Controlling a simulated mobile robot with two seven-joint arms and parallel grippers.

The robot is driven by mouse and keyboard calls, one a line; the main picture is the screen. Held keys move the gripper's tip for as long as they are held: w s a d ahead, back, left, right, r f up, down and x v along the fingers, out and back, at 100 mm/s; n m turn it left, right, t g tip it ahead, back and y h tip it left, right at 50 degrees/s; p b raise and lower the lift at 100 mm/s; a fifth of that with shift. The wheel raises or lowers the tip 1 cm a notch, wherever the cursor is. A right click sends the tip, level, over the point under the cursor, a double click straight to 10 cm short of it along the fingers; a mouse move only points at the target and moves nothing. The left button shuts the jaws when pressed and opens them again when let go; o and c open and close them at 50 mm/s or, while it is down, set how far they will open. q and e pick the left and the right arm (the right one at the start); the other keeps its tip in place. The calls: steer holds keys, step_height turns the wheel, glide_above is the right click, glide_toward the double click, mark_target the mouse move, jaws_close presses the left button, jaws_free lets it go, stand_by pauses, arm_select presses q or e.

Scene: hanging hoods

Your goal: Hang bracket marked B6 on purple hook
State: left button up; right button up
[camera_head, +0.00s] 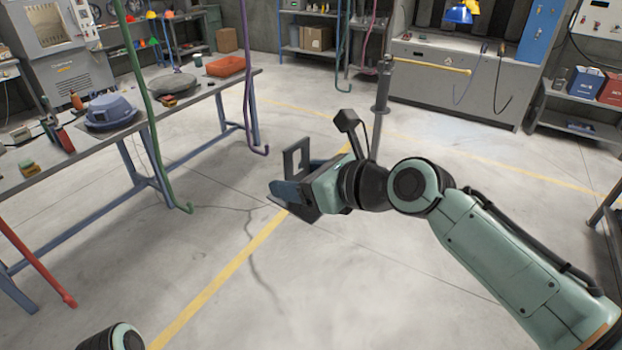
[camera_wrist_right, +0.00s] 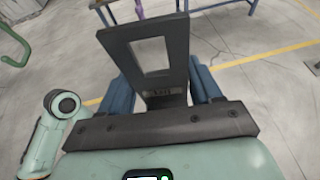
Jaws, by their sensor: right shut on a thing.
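My right gripper (camera_head: 290,188) is shut on a dark grey bracket (camera_head: 289,160) with a rectangular window. In the right wrist view the bracket (camera_wrist_right: 179,32) stands between the blue fingers of the gripper (camera_wrist_right: 162,84), window upward. A small mark on its lower part is too small to read surely. The purple hook (camera_head: 247,100) hangs from above as a thin rod, its curved end low down, left of and apart from the bracket. A bit of purple rod shows at the top of the right wrist view (camera_wrist_right: 139,9). My left gripper is out of view.
A green hook (camera_head: 149,110) hangs farther left, and a red one (camera_head: 38,263) at the lower left. A worktable (camera_head: 200,88) with a blue-grey hood (camera_head: 110,108) and an orange tray (camera_head: 226,66) stands behind. The floor below is clear.

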steer(key=shift+w+a+r, duration=0.1)
steer(key=shift+w+a, duration=0.3)
steer(key=shift+a, duration=0.25)
arm_select(q)
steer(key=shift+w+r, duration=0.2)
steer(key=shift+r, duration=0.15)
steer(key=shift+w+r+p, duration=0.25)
steer(key=shift+p, duration=0.1)
arm_select(e)
steer(key=shift+w+a, duration=0.2)
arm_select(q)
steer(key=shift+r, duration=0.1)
arm_select(e)
steer(key=shift+a, duration=0.15)
steer(key=shift+w+a+p, duration=0.2)
steer(key=shift+p, duration=0.1)
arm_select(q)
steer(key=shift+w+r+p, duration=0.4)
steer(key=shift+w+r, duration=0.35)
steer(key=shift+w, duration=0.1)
arm_select(e)
steer(key=shift+w+a, duration=0.5)
steer(key=shift+a, duration=0.15)
